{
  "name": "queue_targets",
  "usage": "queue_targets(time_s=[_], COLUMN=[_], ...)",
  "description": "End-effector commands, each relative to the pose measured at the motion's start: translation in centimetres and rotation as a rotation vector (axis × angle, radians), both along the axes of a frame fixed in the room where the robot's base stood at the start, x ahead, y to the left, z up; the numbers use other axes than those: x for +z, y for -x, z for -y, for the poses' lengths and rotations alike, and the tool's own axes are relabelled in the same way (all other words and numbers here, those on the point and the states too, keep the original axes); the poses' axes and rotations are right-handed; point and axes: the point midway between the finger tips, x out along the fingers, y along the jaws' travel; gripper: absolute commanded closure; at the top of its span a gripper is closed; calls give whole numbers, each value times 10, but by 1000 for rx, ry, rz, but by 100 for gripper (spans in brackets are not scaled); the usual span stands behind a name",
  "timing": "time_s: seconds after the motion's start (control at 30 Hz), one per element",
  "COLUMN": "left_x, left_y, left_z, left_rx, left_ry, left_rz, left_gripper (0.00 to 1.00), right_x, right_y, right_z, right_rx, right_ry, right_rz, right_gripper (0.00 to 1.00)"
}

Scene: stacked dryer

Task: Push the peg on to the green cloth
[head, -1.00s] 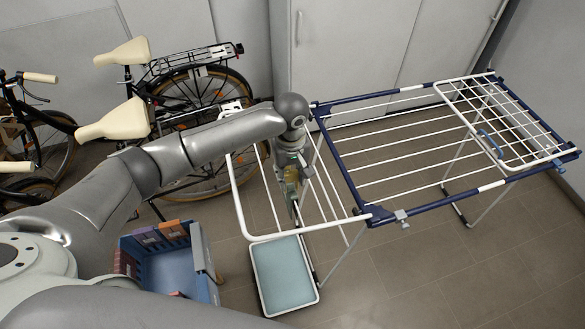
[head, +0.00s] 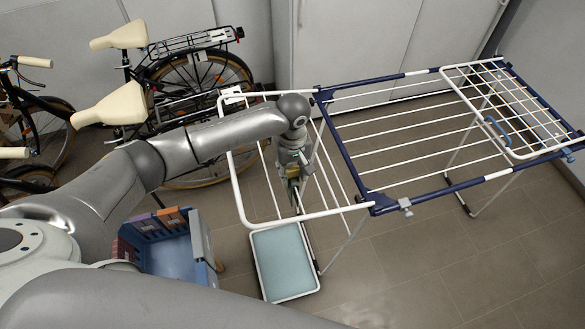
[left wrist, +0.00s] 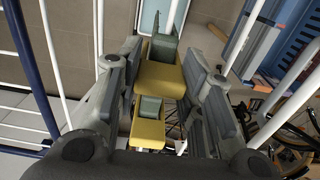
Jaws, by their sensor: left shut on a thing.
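My left gripper (head: 294,190) points down over the white-barred side wing of the drying rack. In the left wrist view its grey fingers (left wrist: 162,95) are shut on a yellow and grey-green piece (left wrist: 162,78), which looks like the peg. A second, smaller yellow and grey-green part (left wrist: 148,133) shows below it; I cannot tell if it belongs to the same piece. The held piece shows small and yellowish in the head view (head: 293,172). I cannot make out a separate green cloth in either view. My right gripper is out of view.
The drying rack (head: 345,150) has a blue frame and white bars. A step with a pale blue-green top (head: 284,262) stands below its wing. A blue crate (head: 172,257) stands to the left, bicycles (head: 203,85) behind. The floor (head: 430,270) at lower right is clear.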

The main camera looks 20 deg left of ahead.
Motion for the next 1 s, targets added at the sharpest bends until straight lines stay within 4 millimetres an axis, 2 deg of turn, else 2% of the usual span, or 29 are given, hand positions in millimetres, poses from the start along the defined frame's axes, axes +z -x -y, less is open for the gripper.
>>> queue_targets(time_s=[0.17,0.2,0.37,0.67,0.77,0.87,1.0], left_x=[0,0,0,1,6,20,50], left_y=[0,0,0,0,0,-1,-1], left_z=[0,0,0,0,0,1,1], left_rx=[0,0,-1,-1,-1,-2,-2], left_ry=[0,0,0,0,1,1,2], left_rz=[0,0,0,0,1,2,4], left_gripper=[74,60,40,40,40,40,40], right_x=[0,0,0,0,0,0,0], right_y=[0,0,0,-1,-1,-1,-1], right_z=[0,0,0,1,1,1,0], right_rx=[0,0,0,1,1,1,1], right_ry=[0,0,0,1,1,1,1], right_rz=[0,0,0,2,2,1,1], right_gripper=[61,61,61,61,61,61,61])
